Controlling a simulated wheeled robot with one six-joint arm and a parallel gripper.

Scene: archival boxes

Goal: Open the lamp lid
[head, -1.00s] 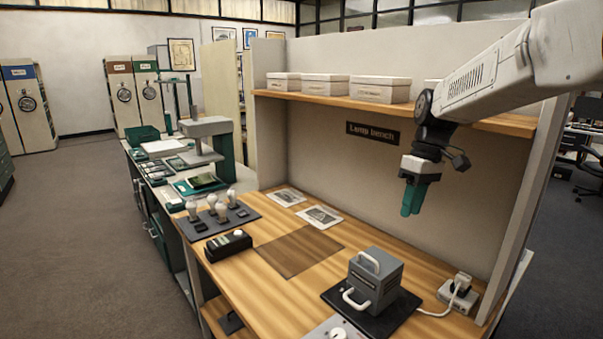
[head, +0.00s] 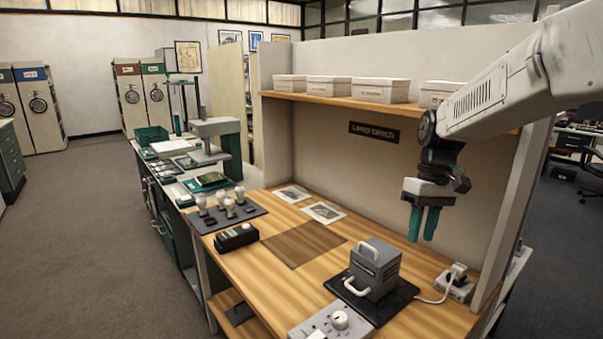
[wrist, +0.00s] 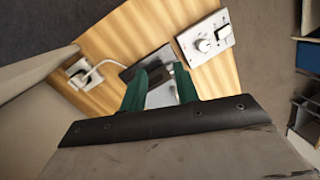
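The grey lamp housing (head: 375,270) stands on a black base plate (head: 398,299) at the right of the wooden bench. It has a white handle on top (head: 369,249) and another low on its front left side (head: 357,287). Its lid looks shut. My gripper (head: 423,224), with green fingers pointing down, hangs in the air above and to the right of the housing. The fingers are apart with nothing between them. In the wrist view the open fingers (wrist: 160,88) cover most of the housing, and part of the black plate (wrist: 148,64) shows beyond them.
A control box with a white knob (head: 339,319) sits at the bench's front edge. A socket with a cable (head: 456,284) is behind right. A black device (head: 236,237) and a bulb stand (head: 229,211) are to the left. A shelf with white boxes (head: 386,90) hangs above.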

